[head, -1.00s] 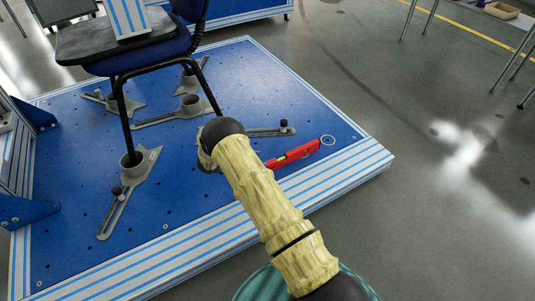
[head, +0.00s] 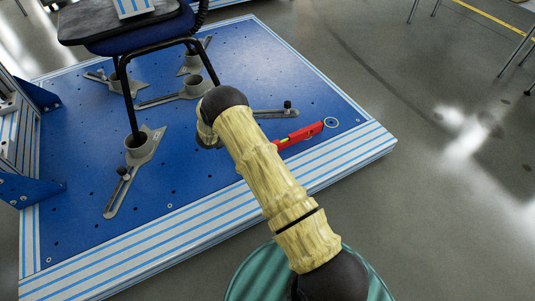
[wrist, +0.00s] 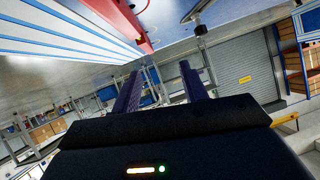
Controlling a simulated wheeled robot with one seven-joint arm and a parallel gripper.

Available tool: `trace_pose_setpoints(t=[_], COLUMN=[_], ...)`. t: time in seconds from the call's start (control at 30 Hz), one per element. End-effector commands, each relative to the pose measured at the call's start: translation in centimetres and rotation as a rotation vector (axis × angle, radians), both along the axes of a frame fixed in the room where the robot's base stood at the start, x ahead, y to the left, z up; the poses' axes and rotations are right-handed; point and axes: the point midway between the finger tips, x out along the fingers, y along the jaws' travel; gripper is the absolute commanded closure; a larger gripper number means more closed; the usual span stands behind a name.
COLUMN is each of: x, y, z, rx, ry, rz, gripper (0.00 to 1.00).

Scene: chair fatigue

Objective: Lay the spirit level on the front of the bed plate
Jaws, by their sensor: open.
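The red spirit level (head: 300,135) lies on the blue bed plate (head: 300,85), close to the striped front edge and towards the right corner. Its left end is hidden behind my arm in the head view. It also shows as a red bar at the top of the wrist view (wrist: 122,20). My gripper (wrist: 160,68) shows in the wrist view, its two dark fingers apart with nothing between them. The red bar is above the fingers in that picture, apart from them. In the head view my arm hides the gripper.
A chair (head: 125,75) stands on the plate at the left, its legs in grey clamp cups (head: 140,147). A slotted clamp arm (head: 275,112) lies just behind the level. A blue bracket (head: 30,190) stands at the left edge. The floor right of the plate is clear.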

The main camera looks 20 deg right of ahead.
Motion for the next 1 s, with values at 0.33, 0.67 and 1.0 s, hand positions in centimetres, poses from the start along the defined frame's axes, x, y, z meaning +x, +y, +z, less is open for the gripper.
trace_pose_setpoints(t=[0.33,0.67,1.0], x=[4.0,-2.4,-18.1], y=[2.0,5.2,5.6], z=[11.5,19.0,22.1], rx=[0.165,0.309,0.408], ry=[-0.059,0.102,0.473], rz=[0.487,0.916,1.219], gripper=[0.56,0.56,0.56])
